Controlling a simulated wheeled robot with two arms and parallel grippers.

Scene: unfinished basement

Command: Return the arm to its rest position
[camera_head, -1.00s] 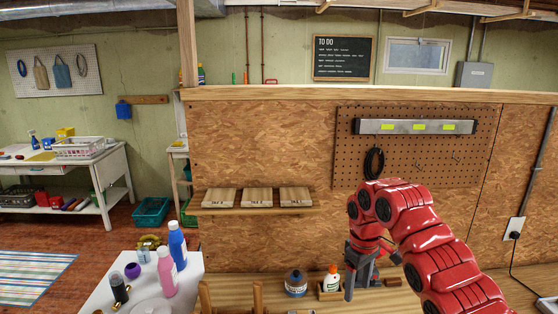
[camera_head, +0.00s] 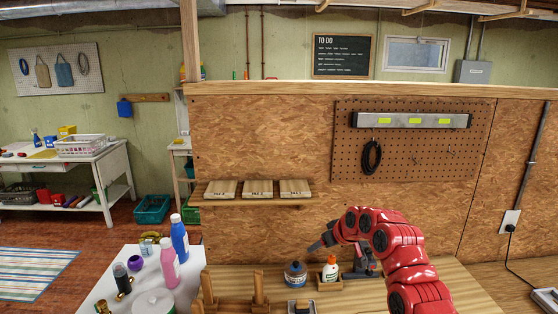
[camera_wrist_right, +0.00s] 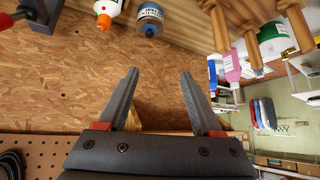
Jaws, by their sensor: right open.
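My right arm (camera_head: 400,255) is red and comes in from the lower right of the head view, bent over the wooden workbench (camera_head: 455,285). Its dark gripper (camera_head: 316,246) points left, above the bench and near the blue-labelled bottle. In the right wrist view the gripper (camera_wrist_right: 160,78) has its two grey fingers apart. Nothing shows between them except the chipboard wall behind. My left gripper is not in view.
A blue-labelled bottle (camera_head: 295,274), a white glue bottle (camera_head: 330,269) in a wooden holder and a grey vise-like tool (camera_head: 364,262) stand on the bench. A wooden rack (camera_head: 230,303) is at the front. A pegboard (camera_head: 420,150) and small shelf (camera_head: 255,202) are on the wall.

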